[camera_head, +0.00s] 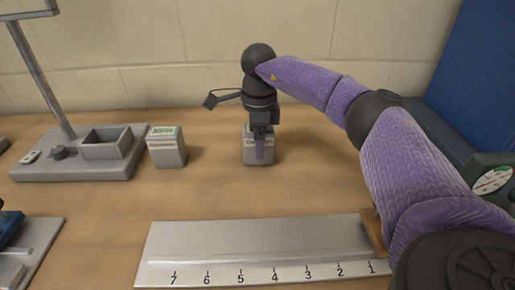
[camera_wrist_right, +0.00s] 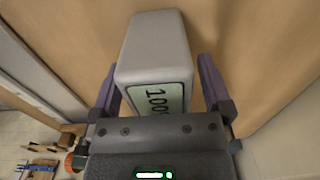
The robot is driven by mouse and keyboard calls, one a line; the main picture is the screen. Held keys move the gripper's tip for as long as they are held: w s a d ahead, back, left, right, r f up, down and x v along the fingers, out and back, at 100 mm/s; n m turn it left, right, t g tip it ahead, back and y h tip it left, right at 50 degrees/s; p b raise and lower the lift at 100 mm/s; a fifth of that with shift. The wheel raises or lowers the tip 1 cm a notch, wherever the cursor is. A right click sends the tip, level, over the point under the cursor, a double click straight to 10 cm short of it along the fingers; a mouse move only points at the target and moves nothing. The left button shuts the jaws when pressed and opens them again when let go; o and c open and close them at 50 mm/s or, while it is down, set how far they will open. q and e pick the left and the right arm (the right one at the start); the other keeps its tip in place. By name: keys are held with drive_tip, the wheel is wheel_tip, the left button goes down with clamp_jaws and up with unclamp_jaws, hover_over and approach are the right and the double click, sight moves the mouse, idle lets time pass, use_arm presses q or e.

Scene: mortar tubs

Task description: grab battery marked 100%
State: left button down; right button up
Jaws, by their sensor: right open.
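A grey battery (camera_head: 259,157) stands on the bench under my right gripper (camera_head: 262,140). In the right wrist view the same battery (camera_wrist_right: 155,50) lies between the two purple fingers of my right gripper (camera_wrist_right: 160,95), and its pale green label shows "100", with the rest cut off by the gripper body. The fingers are open, one on each side of it. A second grey battery (camera_head: 167,151) with a green display stands to the left; its reading is too small to tell for sure. My left gripper is not in view.
A grey stand (camera_head: 80,177) with a box-shaped holder and a post is at the left. A numbered metal strip (camera_head: 255,240) lies along the front. A device with a dial (camera_head: 490,180) is at the right. Bare bench lies around the battery under the gripper.

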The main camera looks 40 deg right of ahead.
drive_tip(key=shift+r, duration=0.15)
clamp_jaws()
